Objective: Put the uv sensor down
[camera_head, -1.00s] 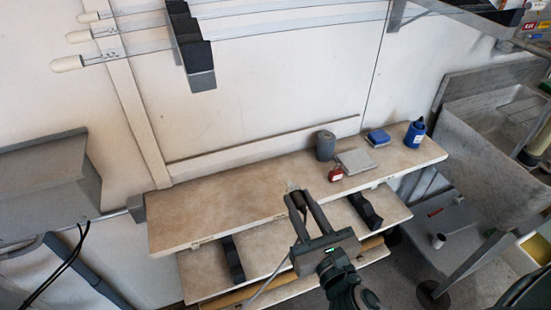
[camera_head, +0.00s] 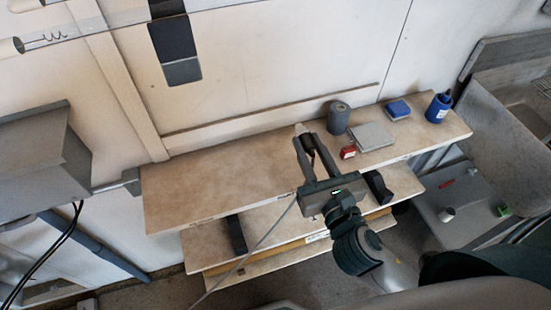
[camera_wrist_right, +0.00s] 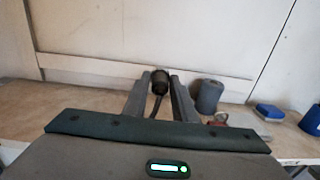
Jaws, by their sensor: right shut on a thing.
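The uv sensor (camera_wrist_right: 160,80) is a dark, short cylinder with a cable running down from it. My right gripper (camera_wrist_right: 160,86) is shut on it, the two fingers on either side. In the head view the right gripper (camera_head: 307,140) is over the upper shelf board (camera_head: 220,175), left of the red item. There the sensor (camera_head: 301,129) shows at the fingertips as a pale tip with a dark body. I cannot tell whether it touches the board. My left gripper is not in view.
Right of the gripper on the board are a grey cylinder (camera_head: 338,117), a red item (camera_head: 348,152), a grey flat block (camera_head: 371,136), a blue box (camera_head: 398,109) and a blue bottle (camera_head: 438,107). The board's left part is clear. A sink (camera_head: 490,130) stands at the right.

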